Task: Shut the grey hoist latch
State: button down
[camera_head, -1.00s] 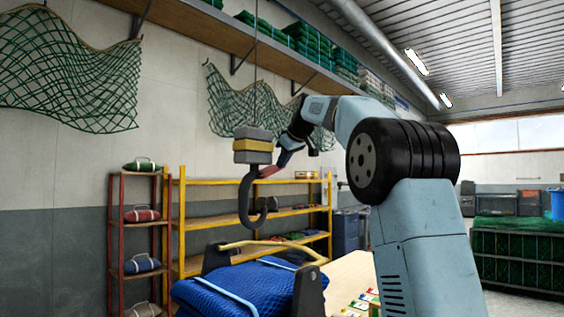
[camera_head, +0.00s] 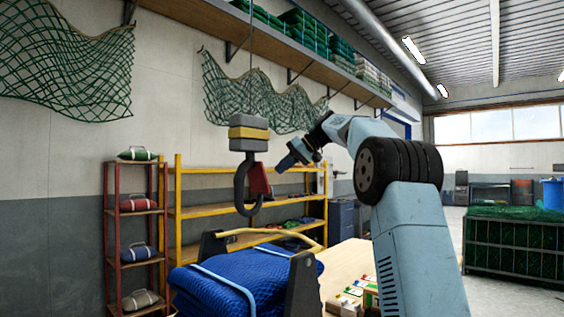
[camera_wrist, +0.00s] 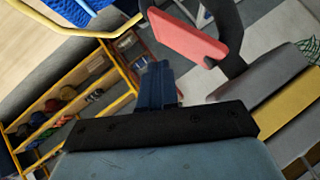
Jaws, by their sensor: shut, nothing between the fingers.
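The hoist hook (camera_head: 241,190) is dark grey and hangs below a grey-and-yellow block (camera_head: 248,133). A red latch plate (camera_head: 259,181) sits at the hook's right side and slopes down from near the block towards the hook's tip. I cannot tell whether its free end meets the tip. In the wrist view the red latch (camera_wrist: 188,36) is ahead of my fingers, with the hook (camera_wrist: 228,35) to its right. My gripper (camera_head: 285,164) is shut and empty, right of the latch and apart from it. It also shows in the wrist view (camera_wrist: 156,72).
Below the hook is a blue net bundle (camera_head: 235,285) in a dark cradle with a yellow bar (camera_head: 270,233). Yellow shelving (camera_head: 200,212) and a red rack (camera_head: 108,240) stand behind. A table (camera_head: 345,258) holds small coloured pieces.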

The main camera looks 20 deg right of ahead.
aim_at(268, 185)
jog(key=shift+s+a+f+m+g+y, duration=0.2)
jog(key=shift+a+f+m+g+y, duration=0.15)
jog(key=shift+f+m+y, duration=0.55)
jog(key=shift+s+a+f+m+g+y, duration=0.3)
jog(key=shift+f+m+y, duration=0.25)
jog(key=shift+f+y, duration=0.5)
jog(key=shift+s+a+f+m+g+y, duration=0.15)
jog(key=shift+a+f+m+g+y, duration=0.2)
jog(key=shift+f+m+y, duration=0.65)
jog(key=shift+r+n+y, duration=0.2)
jog(key=shift+n+y, duration=0.05)
jog(key=v, duration=1)
jog(key=shift+s+a+r, duration=0.1)
jog(key=shift+s+a, duration=0.05)
